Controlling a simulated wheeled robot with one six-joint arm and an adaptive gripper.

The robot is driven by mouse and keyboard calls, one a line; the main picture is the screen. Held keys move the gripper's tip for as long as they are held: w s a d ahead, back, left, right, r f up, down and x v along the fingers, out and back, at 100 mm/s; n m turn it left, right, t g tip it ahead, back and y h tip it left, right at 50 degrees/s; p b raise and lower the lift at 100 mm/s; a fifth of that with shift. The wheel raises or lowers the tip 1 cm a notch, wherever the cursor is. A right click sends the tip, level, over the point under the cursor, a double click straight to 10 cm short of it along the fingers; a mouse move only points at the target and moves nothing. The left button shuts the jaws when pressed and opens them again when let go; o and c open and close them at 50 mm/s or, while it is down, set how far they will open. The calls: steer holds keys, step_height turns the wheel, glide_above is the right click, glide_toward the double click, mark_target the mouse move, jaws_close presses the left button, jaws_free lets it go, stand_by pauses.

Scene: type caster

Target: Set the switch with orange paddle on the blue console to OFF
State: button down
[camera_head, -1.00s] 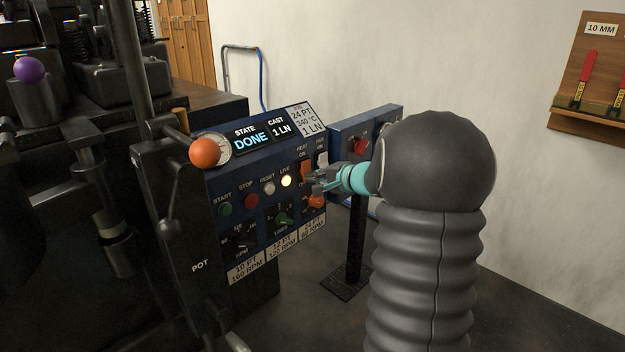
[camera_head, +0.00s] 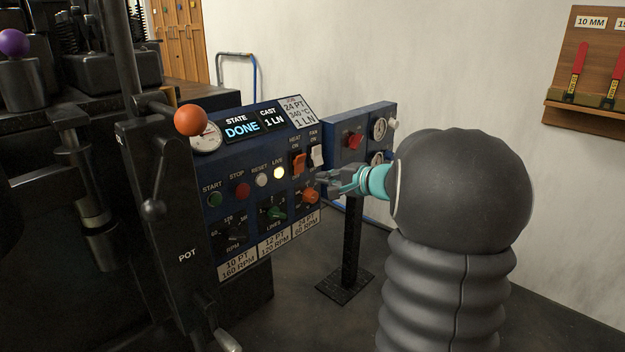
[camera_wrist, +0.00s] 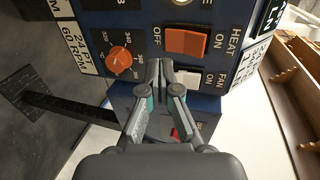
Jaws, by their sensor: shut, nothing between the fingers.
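The blue console (camera_head: 247,178) stands in the middle of the head view. The switch with the orange paddle (camera_head: 299,163) is at its upper right, under the label HEAT ON. In the wrist view the orange paddle (camera_wrist: 186,42) lies between OFF on the left and ON on the right; I cannot tell for sure which way it is tilted. My gripper (camera_head: 322,181) is shut and empty, just right of and below the paddle in the head view. In the wrist view its fingertips (camera_wrist: 160,66) are near the paddle's OFF end, apparently apart from it.
A white FAN paddle (camera_head: 317,156) sits right beside the orange one. An orange knob (camera_head: 311,195) is just below. A second blue box (camera_head: 350,125) with a red switch stands behind on a black post. A lever with an orange ball (camera_head: 190,120) rises at the left.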

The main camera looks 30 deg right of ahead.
steer(key=s+d, duration=0.2)
steer(key=s, duration=0.5)
steer(key=shift+s+d, duration=0.15)
steer(key=shift+d, duration=0.05)
steer(key=shift+f, duration=0.1)
steer(key=s+a+f+n+g, duration=0.3)
steer(key=s+a+f+g, duration=0.6)
steer(key=s, duration=0.3)
steer(key=s+a+r+n+h+p, duration=0.2)
steer(key=s+a+r+n+p, duration=0.1)
steer(key=s+a, duration=0.4)
steer(key=s+a+r+n+h+p, duration=0.2)
steer(key=s+a+r+n+h, duration=0.1)
steer(key=s+a+r+n, duration=0.2)
steer(key=s+a+n, duration=0.2)
steer(key=a+n, duration=0.1)
steer(key=shift+a+r+t+p, duration=0.15)
steer(key=shift+r+t+p, duration=0.15)
steer(key=shift+r+p, duration=0.1)
